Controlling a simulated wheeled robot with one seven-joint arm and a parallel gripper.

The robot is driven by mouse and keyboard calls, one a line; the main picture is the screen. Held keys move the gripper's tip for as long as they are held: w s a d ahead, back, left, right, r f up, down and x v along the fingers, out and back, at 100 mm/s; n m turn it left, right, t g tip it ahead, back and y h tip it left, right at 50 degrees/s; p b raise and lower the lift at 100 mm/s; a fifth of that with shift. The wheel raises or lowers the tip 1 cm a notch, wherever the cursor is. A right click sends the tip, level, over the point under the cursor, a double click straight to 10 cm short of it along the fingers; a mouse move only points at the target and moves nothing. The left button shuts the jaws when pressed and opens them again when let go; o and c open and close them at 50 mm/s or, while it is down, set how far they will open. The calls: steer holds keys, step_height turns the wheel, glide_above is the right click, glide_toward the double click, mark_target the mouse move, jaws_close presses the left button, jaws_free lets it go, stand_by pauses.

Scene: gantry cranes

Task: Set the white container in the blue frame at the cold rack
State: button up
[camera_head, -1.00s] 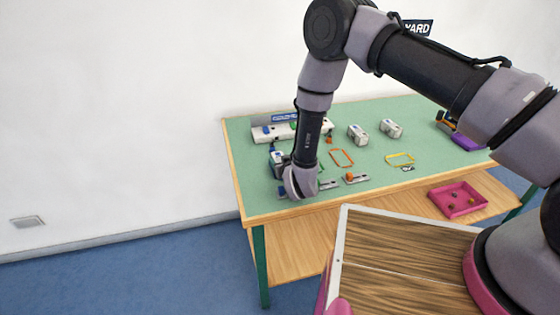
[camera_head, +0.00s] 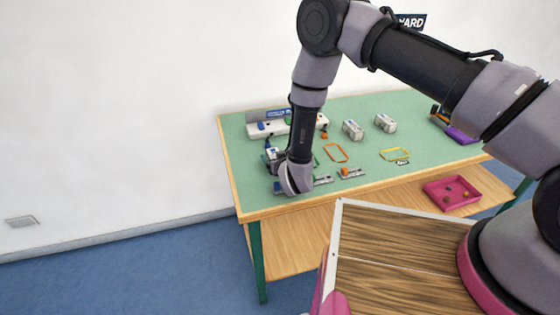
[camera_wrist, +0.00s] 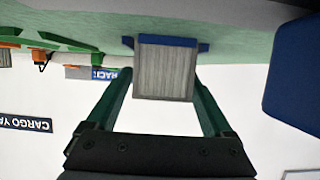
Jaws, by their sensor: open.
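In the wrist view a pale grey-white ribbed container (camera_wrist: 165,75) stands with its table-side edge at a blue frame (camera_wrist: 170,41), seemingly seated in it. My gripper (camera_wrist: 162,80) is open, its green fingers on either side of the container with visible gaps. In the head view my wrist (camera_head: 295,178) is low over the table's front left. The block beside it (camera_head: 272,156) is partly hidden, and my fingertips cannot be made out there.
Two more white containers (camera_head: 352,130) (camera_head: 385,123) stand on the green table (camera_head: 350,110). A white rack unit (camera_head: 262,130) is at the back left. Orange (camera_head: 336,153) and yellow (camera_head: 396,155) frames lie mid-table. A pink tray (camera_head: 452,194) is on the lower shelf. A large blue shape (camera_wrist: 300,75) is close on the wrist view's right.

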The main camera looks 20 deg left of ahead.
steer(key=v, duration=1.2)
steer(key=shift+r, duration=0.2)
steer(key=w+d+r+m+h, duration=0.1)
steer(key=w+d+r+m, duration=0.1)
steer(key=w+d+r, duration=0.45)
steer(key=w+d+r+m+g+h, duration=0.15)
steer(key=w+r, duration=0.25)
steer(key=r, duration=0.6)
steer(key=w+d+r+m+t+h, duration=0.1)
steer(key=w+d+r+m, duration=0.2)
steer(key=w+r, duration=0.35)
steer(key=s+d+r+m+g, duration=0.15)
steer(key=s+d+r, duration=0.25)
steer(key=d+r, duration=0.95)
steer(key=s+d+r+m+g+h, duration=0.1)
steer(key=s+d+r, duration=0.4)
steer(key=s, duration=0.6)
steer(key=s+d+r+m+g, duration=0.1)
steer(key=s+d+r, duration=0.5)
steer(key=s+d, duration=0.4)
steer(key=shift+s+d+r+g+h, duration=0.2)
steer(key=shift+s+d+g+h, duration=0.15)
steer(key=shift+s, duration=0.3)
